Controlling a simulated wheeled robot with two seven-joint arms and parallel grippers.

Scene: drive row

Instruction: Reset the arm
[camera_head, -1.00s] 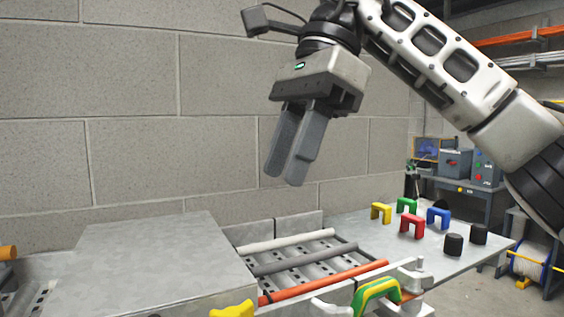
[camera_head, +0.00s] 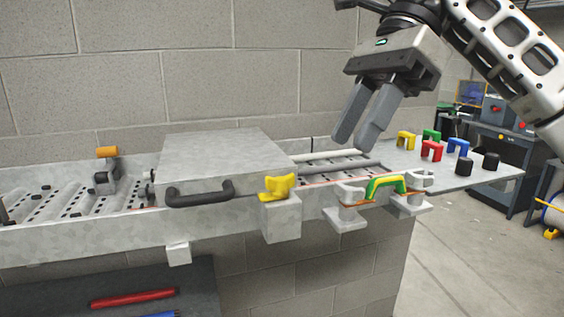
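My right arm (camera_head: 505,50) comes in from the upper right. Its gripper (camera_head: 354,149) points down and a little left, in front of the block wall. The two grey fingers stand slightly apart with nothing between them. In the picture their tips overlap the right part of the conveyor row; I cannot tell how far above or in front of it they are. My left arm and gripper are out of view.
A grey conveyor row (camera_head: 120,237) runs below, with a lidded box (camera_head: 225,155) bearing a black handle (camera_head: 199,192). A yellow cradle (camera_head: 279,186) and a green-yellow handle (camera_head: 386,184) sit along its front. Coloured handles and black knobs stand on a right-hand plate (camera_head: 445,178). Open floor (camera_head: 470,260) lies at right.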

